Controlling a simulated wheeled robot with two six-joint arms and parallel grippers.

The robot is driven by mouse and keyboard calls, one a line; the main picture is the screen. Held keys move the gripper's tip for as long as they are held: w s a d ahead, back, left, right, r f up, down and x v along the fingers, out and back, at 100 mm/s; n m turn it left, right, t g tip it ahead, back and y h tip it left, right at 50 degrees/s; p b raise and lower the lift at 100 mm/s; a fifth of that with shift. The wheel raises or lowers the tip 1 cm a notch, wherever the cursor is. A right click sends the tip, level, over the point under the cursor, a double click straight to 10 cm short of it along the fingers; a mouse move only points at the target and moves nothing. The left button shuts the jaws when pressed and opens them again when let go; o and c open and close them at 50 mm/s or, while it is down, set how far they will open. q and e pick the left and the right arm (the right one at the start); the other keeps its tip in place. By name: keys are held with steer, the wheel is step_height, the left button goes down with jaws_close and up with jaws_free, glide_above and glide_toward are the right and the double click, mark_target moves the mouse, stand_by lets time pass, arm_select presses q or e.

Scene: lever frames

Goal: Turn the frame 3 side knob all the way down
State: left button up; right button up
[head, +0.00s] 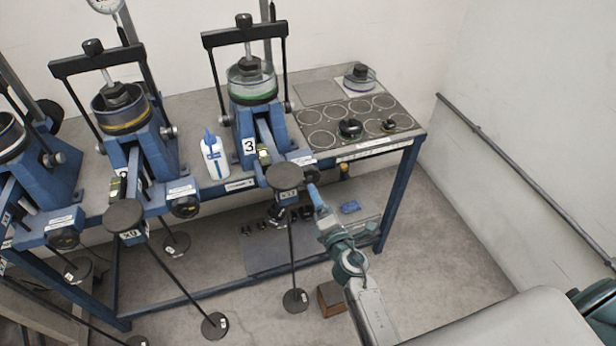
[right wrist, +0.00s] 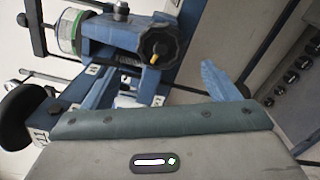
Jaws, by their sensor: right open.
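Frame 3 (head: 247,120) is a blue lever frame with a white "3" label and a glass cell with a green ring. Its side knob (head: 311,173) is black and lobed, on the right end of the frame's front. In the right wrist view the knob (right wrist: 163,46) faces the camera, with a small yellow mark low on its face. My right gripper (head: 317,196) is just in front of and below the knob, open, with nothing seen between its fingers. One blue finger (right wrist: 224,82) shows clearly, to the right of the knob and apart from it in the picture. My left gripper is out of view.
Frame 3's round black lever end (head: 284,176) is close left of my gripper, with a hanger rod below it. Two more blue frames (head: 128,130) stand to the left. A white bottle (head: 215,158) stands on the bench. Floor to the right (head: 450,220) is clear.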

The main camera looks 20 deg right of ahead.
mark_target(309, 179)
steer(key=w, duration=0.9)
steer(key=shift+w+a, duration=0.15)
steer(key=shift+w, duration=0.15)
steer(key=shift+f, duration=0.15)
steer(key=c, duration=1.3)
steer(key=shift+w, duration=0.15)
steer(key=shift+n, duration=0.4)
steer(key=o, duration=1.3)
steer(key=shift+s, duration=3)
